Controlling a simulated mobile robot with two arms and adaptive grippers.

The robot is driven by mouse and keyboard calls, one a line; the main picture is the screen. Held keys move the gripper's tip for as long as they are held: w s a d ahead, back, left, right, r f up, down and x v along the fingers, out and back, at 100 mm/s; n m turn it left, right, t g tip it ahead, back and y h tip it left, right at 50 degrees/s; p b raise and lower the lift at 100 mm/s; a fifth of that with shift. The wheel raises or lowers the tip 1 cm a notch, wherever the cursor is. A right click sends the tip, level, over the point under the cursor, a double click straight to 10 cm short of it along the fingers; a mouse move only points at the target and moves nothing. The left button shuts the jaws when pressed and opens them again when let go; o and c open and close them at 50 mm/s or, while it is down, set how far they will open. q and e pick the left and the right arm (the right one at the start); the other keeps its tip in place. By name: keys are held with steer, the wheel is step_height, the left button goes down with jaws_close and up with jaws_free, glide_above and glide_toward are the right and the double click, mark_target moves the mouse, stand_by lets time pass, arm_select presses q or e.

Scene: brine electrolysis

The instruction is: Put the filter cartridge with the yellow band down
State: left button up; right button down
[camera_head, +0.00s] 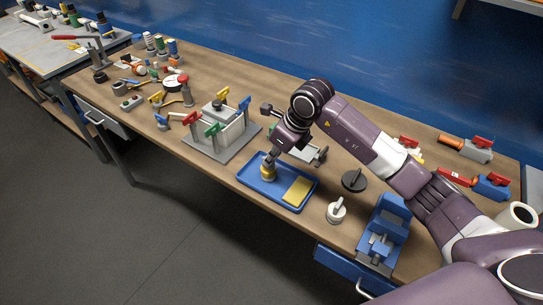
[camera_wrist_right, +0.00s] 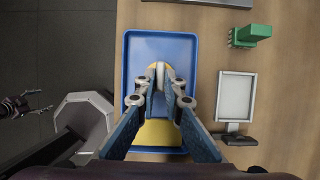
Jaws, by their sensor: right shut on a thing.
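My right gripper (camera_head: 270,157) reaches down from above over the left part of the blue tray (camera_head: 297,207). It is shut on the filter cartridge with the yellow band (camera_head: 268,172), which is roughly upright, low inside the tray rim. I cannot tell if its base touches the tray floor. In the right wrist view the fingers (camera_wrist_right: 161,80) close around the cartridge's pale top and hide most of it; the blue tray (camera_wrist_right: 127,60) is below. A dark jointed part at the left edge there looks like my left gripper (camera_wrist_right: 22,103); its jaws are unclear.
A yellow pad (camera_head: 297,191) lies in the tray's right part. A grey stand with coloured clamps (camera_head: 215,135) is to the left. A black round knob (camera_head: 354,180), a white knobbed piece (camera_head: 337,211) and a blue fixture (camera_head: 385,228) are to the right.

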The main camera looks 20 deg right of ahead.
steer(key=shift+f, duration=0.1)
steer(key=c, duration=2)
jaws_free()
steer(key=shift+c, duration=0.2)
steer(key=b+v, duration=0.2)
steer(key=v, duration=1)
steer(key=shift+s, duration=0.1)
